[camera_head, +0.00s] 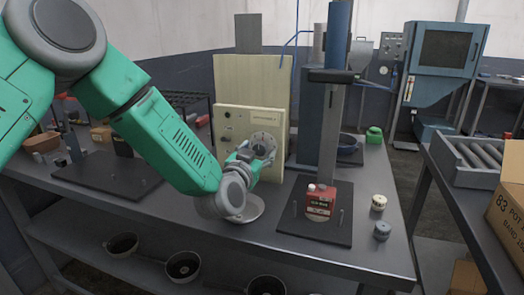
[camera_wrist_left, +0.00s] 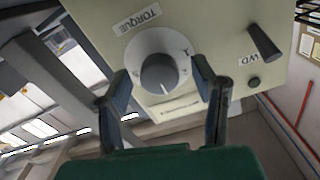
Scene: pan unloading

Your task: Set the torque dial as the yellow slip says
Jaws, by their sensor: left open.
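The torque dial (camera_wrist_left: 158,73) is a dark round knob on a pale disc with scale marks, under a label (camera_wrist_left: 137,20) reading TORQUE. In the head view its pale disc (camera_head: 264,140) shows on the cream panel (camera_head: 229,122). My left gripper (camera_wrist_left: 162,78) is open, with one finger on each side of the dial in the wrist view. I cannot tell whether the fingers touch it. In the head view the left gripper (camera_head: 247,154) is right in front of the panel and partly hides the dial. I cannot make out a yellow slip. My right gripper is not in view.
A blue-grey press column (camera_head: 330,125) stands right of the panel. A red object (camera_head: 320,202) stands on a dark mat (camera_head: 292,222). The bench's front middle is mostly clear.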

